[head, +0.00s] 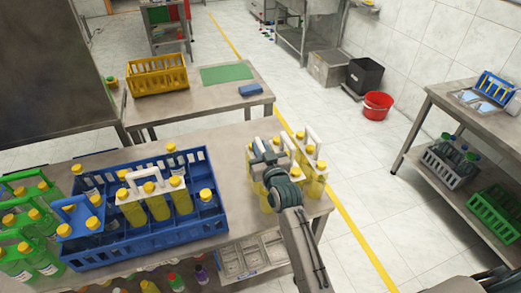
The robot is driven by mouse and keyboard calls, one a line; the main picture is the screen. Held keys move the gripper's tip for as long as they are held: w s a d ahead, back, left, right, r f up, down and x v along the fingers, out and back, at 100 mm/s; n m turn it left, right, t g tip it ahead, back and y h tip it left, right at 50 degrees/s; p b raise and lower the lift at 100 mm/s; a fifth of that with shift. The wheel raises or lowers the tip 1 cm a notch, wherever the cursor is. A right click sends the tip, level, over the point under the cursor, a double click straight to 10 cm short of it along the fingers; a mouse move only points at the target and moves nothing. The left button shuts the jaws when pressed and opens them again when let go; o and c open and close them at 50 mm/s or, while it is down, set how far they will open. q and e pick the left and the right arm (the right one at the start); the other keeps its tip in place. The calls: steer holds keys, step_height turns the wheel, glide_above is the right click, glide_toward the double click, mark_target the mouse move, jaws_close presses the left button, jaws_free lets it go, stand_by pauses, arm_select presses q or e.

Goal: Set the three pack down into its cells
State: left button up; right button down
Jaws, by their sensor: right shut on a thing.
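My right gripper (268,157) is over the right end of the metal table. It is shut on a pack of yellow-capped bottles (257,187), mostly hidden by the gripper and wrist. I cannot tell whether that pack touches the table. A blue crate (150,256) with cells stands on the table to the left. In it a white-handled pack with three yellow caps (157,207) stands near the middle, with other bottles around it and some cells empty. My left gripper is not in view.
Another white-handled yellow pack (315,172) stands just right of my right gripper. Green-handled packs (32,250) and a blue-handled pack (82,214) are at the left. A back table holds a yellow crate (157,83). Bare tabletop (229,170) lies between crate and gripper.

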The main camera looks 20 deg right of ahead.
steer(key=shift+w+r, duration=0.1)
steer(key=shift+w, duration=0.05)
steer(key=c, duration=1.5)
jaws_free()
steer(key=shift+s, duration=0.2)
steer(key=shift+o, duration=0.7)
steer(key=shift+s+r, duration=0.1)
steer(key=shift+s+f, duration=0.2)
steer(key=shift+f, duration=0.05)
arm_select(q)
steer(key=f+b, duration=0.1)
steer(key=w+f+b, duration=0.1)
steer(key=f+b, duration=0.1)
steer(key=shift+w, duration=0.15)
arm_select(e)
steer(key=s, duration=1.1)
steer(key=shift+s+d+r, duration=0.2)
